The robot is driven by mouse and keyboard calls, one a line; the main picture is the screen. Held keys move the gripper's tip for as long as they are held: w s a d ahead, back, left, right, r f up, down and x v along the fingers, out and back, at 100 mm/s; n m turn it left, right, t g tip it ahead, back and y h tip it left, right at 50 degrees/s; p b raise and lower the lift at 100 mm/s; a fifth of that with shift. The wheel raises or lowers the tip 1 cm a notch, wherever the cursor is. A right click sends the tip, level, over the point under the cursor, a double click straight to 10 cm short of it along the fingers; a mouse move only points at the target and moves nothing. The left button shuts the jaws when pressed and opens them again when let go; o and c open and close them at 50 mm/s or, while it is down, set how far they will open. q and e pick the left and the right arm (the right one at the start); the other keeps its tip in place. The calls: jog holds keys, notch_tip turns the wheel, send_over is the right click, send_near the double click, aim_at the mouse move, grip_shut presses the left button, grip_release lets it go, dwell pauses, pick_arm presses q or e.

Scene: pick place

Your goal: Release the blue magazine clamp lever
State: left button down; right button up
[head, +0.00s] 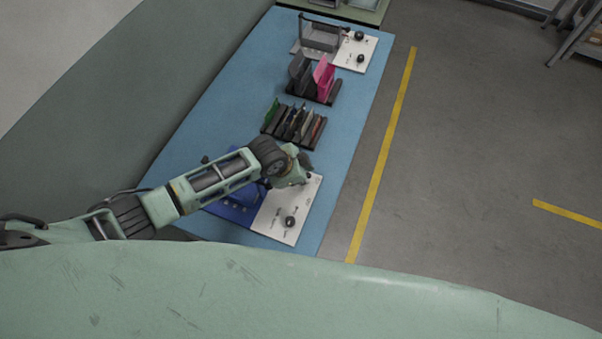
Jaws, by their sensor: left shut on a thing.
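The blue magazine (232,212) lies at the near end of the blue table, partly hidden under my left arm. A white panel (275,218) adjoins it on the right, with a round black knob (290,221) on its lower part. My left gripper (304,175) is over the panel's upper end, shut on a small dark control there, which looks like the clamp lever. The gripper and wrist hide most of that control, so the lever's position cannot be told. My right gripper is not in view.
On the blue table (180,158) a dark rack (312,142) holds several thin coloured items. Beyond it stands a rack with pink and dark pieces (323,78). A grey magazine (320,38) with another white panel (352,52) is at the far end.

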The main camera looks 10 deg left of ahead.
pick_arm(q)
jog(key=shift+s+f, duration=0.1)
jog(key=shift+s, duration=0.05)
jog(key=c, duration=1.9)
grip_release()
jog(key=v, duration=1.2)
